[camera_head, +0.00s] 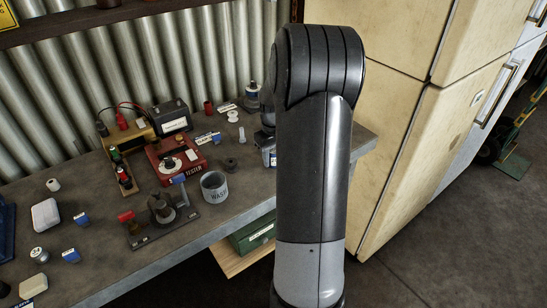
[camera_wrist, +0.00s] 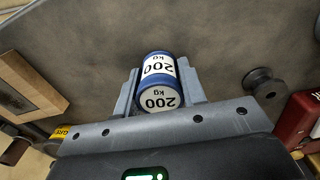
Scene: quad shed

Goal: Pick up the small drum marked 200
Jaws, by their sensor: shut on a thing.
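The small drum (camera_wrist: 160,84) is a blue cylinder with white bands, marked "200 kg" on its side and end. It lies between the two grey fingers of my gripper (camera_wrist: 158,70) in the wrist view. The fingers are shut on it from both sides. The drum's lettering appears upside down in that view. Whether the drum touches the bench or hangs above it I cannot tell. In the head view my arm covers much of the bench's right end, and I cannot make out the held drum clearly there.
The grey workbench (camera_head: 107,262) holds a waste cup (camera_head: 214,188), a red tester (camera_head: 166,172), a black clamp fixture (camera_head: 163,212) and several small blue-and-white items. A dark spool (camera_wrist: 264,84) stands right of the drum. A wooden box (camera_wrist: 30,88) is at the left. A cream cabinet (camera_head: 410,150) stands at right.

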